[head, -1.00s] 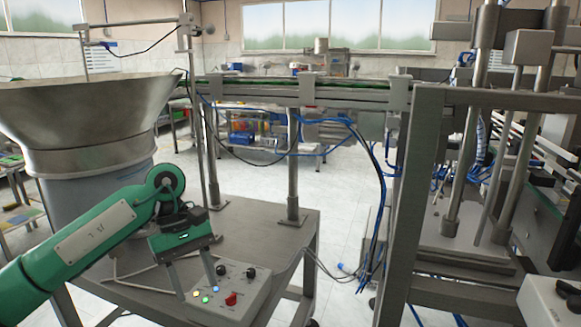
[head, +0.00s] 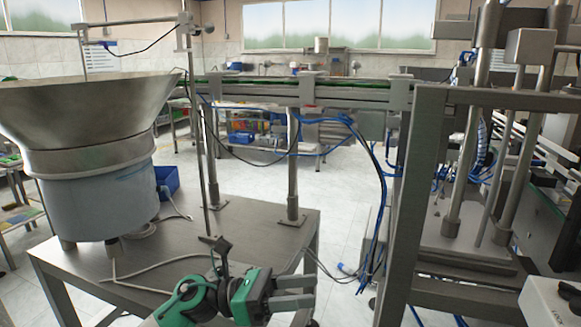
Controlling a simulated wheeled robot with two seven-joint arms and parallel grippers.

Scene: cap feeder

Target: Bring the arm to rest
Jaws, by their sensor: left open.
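My left gripper (head: 308,291) is at the bottom middle of the head view, at the front right of the steel table (head: 258,222). Its two grey fingers point right, with a gap between them and nothing held. My green and black wrist is bent and low in the picture, and most of the forearm is out of view. The control box with coloured buttons does not show now; my arm covers part of that area. My right gripper is not in view.
A large metal feeder bowl (head: 80,110) on a grey drum stands at the left of the table. A blue bin (head: 167,181) is behind it. A conveyor (head: 270,95) crosses the back. A steel frame post (head: 408,200) with blue hoses stands at right.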

